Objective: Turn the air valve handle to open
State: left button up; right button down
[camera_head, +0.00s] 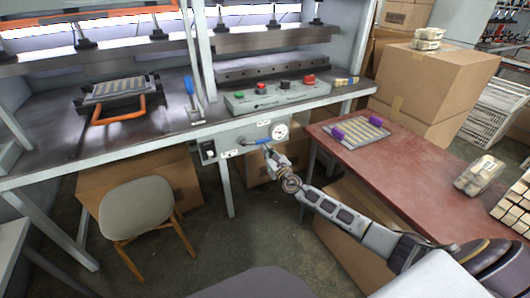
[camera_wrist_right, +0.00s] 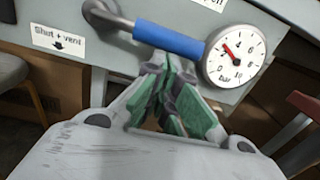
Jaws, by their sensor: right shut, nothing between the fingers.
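The air valve handle (camera_head: 263,141) is a short blue lever on the front panel under the bench edge. In the right wrist view, the blue grip (camera_wrist_right: 168,40) runs right and slightly down from a grey metal elbow (camera_wrist_right: 106,14). My right gripper (camera_wrist_right: 163,66) is shut and empty, its green-padded fingers together just below the blue grip in the picture. I cannot tell whether they touch it. In the head view my right gripper (camera_head: 269,152) is just below the handle. A round pressure gauge (camera_wrist_right: 235,56) sits at the handle's right end. My left gripper is not in view.
A "Shut + vent" label (camera_wrist_right: 58,41) is left of the valve, and another label is partly cut off above. The red table (camera_head: 410,175) stands right of the panel. A chair (camera_head: 140,207) and cardboard boxes (camera_head: 150,183) are below the bench.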

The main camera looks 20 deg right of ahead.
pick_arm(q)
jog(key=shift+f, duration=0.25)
pick_arm(e)
jog(key=shift+r, duration=0.1)
pick_arm(q)
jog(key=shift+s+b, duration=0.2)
jog(key=shift+b, duration=0.1)
pick_arm(e)
jog(key=shift+f, duration=0.3)
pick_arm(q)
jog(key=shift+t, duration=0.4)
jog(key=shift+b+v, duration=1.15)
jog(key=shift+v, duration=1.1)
pick_arm(e)
jog(key=s+f, duration=0.4)
jog(key=s, duration=0.6)
jog(key=shift+s+d, duration=0.25)
jog(key=shift+s, duration=0.1)
